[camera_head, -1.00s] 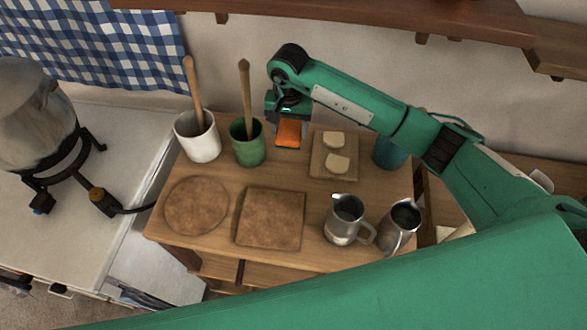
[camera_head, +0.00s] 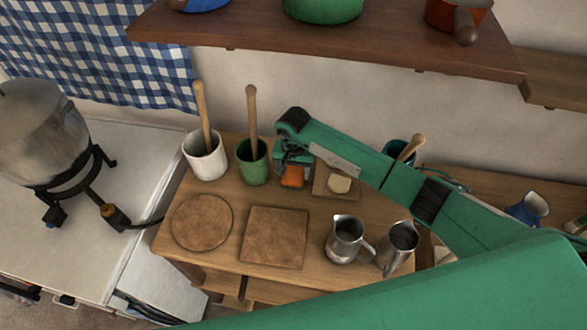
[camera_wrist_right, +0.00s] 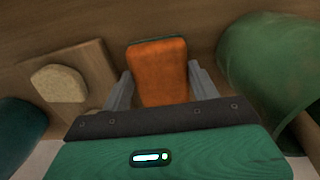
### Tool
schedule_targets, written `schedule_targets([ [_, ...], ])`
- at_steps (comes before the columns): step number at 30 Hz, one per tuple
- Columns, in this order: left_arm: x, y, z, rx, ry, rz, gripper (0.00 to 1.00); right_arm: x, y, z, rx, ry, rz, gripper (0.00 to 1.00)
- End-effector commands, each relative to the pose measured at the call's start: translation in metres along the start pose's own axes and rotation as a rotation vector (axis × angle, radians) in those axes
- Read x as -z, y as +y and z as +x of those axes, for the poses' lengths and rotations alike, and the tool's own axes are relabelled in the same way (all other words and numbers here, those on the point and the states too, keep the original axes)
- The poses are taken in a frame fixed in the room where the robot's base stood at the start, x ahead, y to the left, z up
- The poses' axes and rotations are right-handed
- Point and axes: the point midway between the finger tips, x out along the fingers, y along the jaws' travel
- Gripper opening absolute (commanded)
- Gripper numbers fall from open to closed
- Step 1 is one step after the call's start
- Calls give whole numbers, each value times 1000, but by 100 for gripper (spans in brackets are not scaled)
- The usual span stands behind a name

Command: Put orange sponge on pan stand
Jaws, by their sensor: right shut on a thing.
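The orange sponge (camera_head: 292,176) is between the fingers of my right gripper (camera_head: 292,162), just right of the green cup. In the right wrist view the sponge (camera_wrist_right: 160,78) fills the space between the fingers, and the gripper is shut on it. I cannot tell whether it touches the table. Two flat brown mats lie nearer the front of the table: a round one (camera_head: 202,222) and a square one (camera_head: 274,237). Both are bare. I cannot tell which one is the pan stand. My left gripper is not in view.
A white cup (camera_head: 205,163) and a green cup (camera_head: 252,167) with wooden-handled tools stand at the back left. Two metal jugs (camera_head: 345,240) stand front right. A shelf (camera_head: 330,35) hangs above.

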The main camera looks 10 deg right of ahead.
Motion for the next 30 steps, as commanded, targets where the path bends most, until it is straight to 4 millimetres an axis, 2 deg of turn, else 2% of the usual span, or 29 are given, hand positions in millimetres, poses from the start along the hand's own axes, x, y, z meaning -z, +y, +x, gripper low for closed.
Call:
schedule_targets([
  [3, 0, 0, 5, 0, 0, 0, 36, 0, 0, 4, 0, 0, 0, 43],
  [4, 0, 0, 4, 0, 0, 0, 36, 0, 0, 3, 0, 0, 0, 65],
  [7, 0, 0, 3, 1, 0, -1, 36, 0, 0, 2, 0, 0, 0, 83],
  [18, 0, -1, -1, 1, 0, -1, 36, 0, 0, -2, 0, 0, 0, 83],
  [20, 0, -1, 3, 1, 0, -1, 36, 1, 0, -6, 1, 3, 0, 83],
  [23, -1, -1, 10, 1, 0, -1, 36, 2, 0, -23, 2, 5, 0, 83],
  [30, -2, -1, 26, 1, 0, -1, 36, 2, 0, -76, 2, 6, -1, 83],
])
